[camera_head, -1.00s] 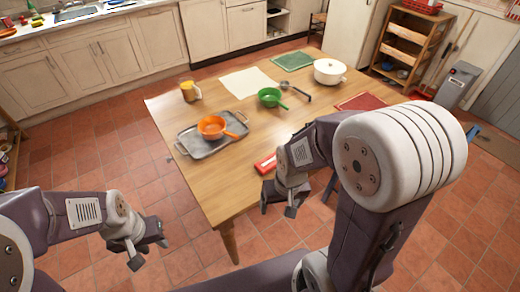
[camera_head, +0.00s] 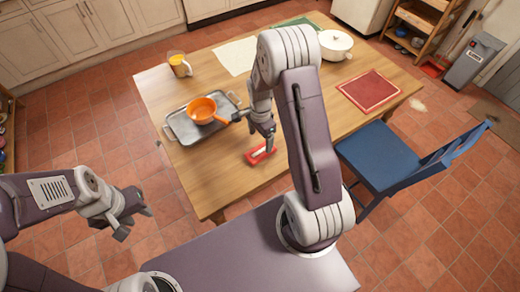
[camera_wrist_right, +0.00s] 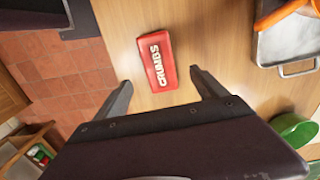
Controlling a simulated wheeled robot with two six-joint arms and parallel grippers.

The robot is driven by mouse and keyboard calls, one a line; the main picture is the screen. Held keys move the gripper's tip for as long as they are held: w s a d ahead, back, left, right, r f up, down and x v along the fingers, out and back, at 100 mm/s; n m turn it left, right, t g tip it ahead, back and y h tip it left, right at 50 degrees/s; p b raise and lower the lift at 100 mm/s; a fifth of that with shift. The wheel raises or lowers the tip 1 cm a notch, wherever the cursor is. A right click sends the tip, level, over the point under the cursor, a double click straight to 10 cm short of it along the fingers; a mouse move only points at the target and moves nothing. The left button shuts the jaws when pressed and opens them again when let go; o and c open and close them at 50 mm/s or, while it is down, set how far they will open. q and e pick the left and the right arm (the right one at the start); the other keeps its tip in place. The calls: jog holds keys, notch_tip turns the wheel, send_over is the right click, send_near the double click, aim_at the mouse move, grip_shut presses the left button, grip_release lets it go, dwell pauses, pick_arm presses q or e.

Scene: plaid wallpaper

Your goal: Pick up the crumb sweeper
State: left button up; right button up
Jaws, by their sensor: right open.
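The crumb sweeper (camera_head: 261,153) is a small red block with a pale top, lying on the table near its front edge. In the right wrist view, the crumb sweeper (camera_wrist_right: 156,62) shows the lettering "CRUMBS" and lies just beyond the fingertips, roughly in line with the gap between them. My right gripper (camera_head: 258,133) is open and empty above it, pointing down; its two fingers also show apart in the right wrist view (camera_wrist_right: 162,80). My left gripper (camera_head: 132,218) is open and empty, off the table's left front side.
A metal tray (camera_head: 182,132) holding an orange pan (camera_head: 204,110) lies left of the sweeper. A mug (camera_head: 179,65), a white pot (camera_head: 336,45) and a red mat (camera_head: 368,90) are farther away. A green bowl (camera_wrist_right: 294,130) shows in the right wrist view. A blue chair (camera_head: 380,155) stands at right.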

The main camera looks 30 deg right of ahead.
aim_at(261, 151)
notch_tip(261, 151, down, 3)
jog(key=shift+s+a+r, duration=0.1)
jog(key=shift+s, duration=0.05)
jog(key=shift+f, duration=0.55)
notch_tip(261, 151, down, 5)
jog(key=shift+r, duration=0.15)
jog(key=shift+f, duration=0.25)
jog(key=c, duration=1.5)
jog(key=shift+r, duration=0.1)
jog(key=shift+c, duration=0.2)
